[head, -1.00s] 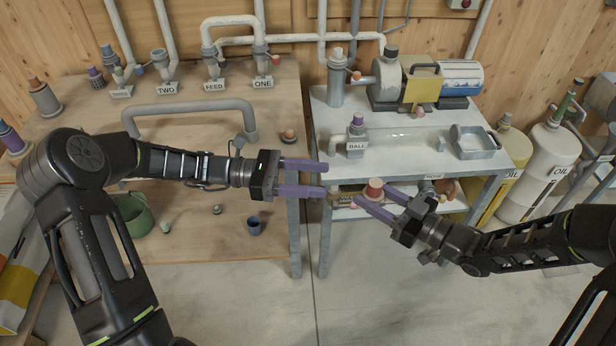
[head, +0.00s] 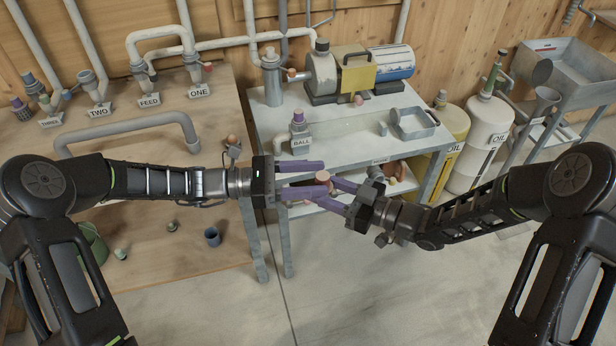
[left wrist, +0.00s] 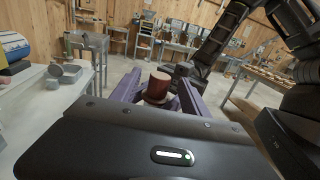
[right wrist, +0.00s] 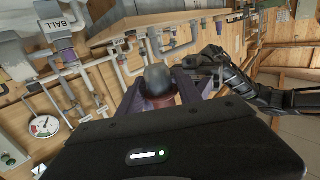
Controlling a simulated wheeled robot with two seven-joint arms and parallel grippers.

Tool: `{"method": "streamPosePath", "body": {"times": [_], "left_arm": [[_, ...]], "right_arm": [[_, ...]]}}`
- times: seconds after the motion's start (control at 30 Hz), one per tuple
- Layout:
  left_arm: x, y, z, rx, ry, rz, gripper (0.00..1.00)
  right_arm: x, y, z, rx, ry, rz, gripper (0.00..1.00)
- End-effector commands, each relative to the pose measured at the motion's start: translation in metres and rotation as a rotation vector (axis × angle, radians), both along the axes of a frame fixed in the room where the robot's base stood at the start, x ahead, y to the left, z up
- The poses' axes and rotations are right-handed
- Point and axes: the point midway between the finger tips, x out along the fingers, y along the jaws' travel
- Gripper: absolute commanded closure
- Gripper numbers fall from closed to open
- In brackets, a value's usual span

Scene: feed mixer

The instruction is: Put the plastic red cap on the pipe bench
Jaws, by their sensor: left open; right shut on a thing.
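The red cap (head: 322,176), a dull red stub with a wider flange, is held up in the air in front of the benches. My right gripper (head: 326,193) is shut on it. My left gripper (head: 327,179) is open, its purple fingers reaching to either side of the cap. In the left wrist view the cap (left wrist: 158,86) stands between the spread fingers; whether they touch it I cannot tell. In the right wrist view the cap (right wrist: 161,99) is between the fingers, with a dark grey rounded end facing up. The wooden bench with pipes (head: 190,170) is at left.
A grey bench (head: 350,145) with a BALL valve, a motor unit and a metal tray (head: 414,122) stands behind my grippers. OIL drums (head: 487,125) are at right. Bare floor lies in front.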

Motion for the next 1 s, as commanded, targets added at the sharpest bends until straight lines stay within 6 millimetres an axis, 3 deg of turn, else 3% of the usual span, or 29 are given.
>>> {"method": "streamPosePath", "body": {"times": [0.67,0.87,0.9,1.0], "left_arm": [[0.0,0.0005,0.0001,0.0,0.0,0.0,0.99],[0.0,0.0005,0.0001,0.0,0.0,0.0,1.0],[0.0,0.0004,0.0004,0.0,0.0,0.0,1.0],[0.0,0.0004,0.0004,0.0,0.0,0.0,1.0]], "right_arm": [[0.0001,0.0001,0.0003,0.001,0.0,0.0,1.0],[0.0001,0.0,0.0003,0.001,0.0,0.0,1.0],[0.0001,0.0,0.0003,0.001,0.0,0.0,0.57],[0.0002,-0.0001,0.0003,0.001,0.0,0.0,0.49]]}}
